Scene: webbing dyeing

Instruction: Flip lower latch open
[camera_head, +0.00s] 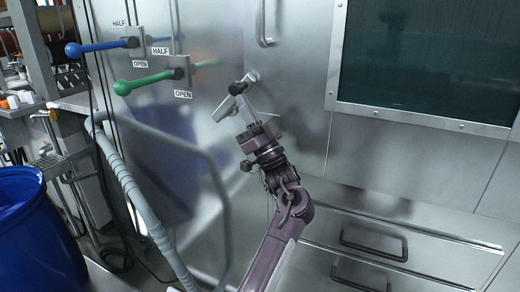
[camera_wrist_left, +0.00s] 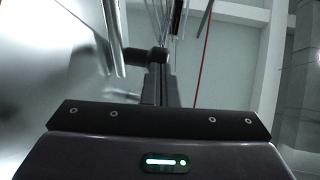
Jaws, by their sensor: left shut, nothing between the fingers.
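The lower latch (camera_head: 223,109) is a flat grey metal lever with a dark pivot, mounted on the steel door near the seam left of the window. Its lever hangs down and to the left. My left gripper (camera_head: 243,100) reaches up from below, with its thin fingers shut and empty right beside the latch's pivot. In the left wrist view the shut fingers (camera_wrist_left: 157,84) point up close to a dark post and a bright metal bar (camera_wrist_left: 112,38). I cannot tell whether they touch. My right gripper is not in view.
A blue lever (camera_head: 95,47) and a green lever (camera_head: 145,82) stick out at the upper left. A U-shaped handle (camera_head: 264,25) is above the latch. A grey curved pipe (camera_head: 140,200) and a blue barrel (camera_head: 38,235) stand at left. Drawer handles (camera_head: 373,244) are lower right.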

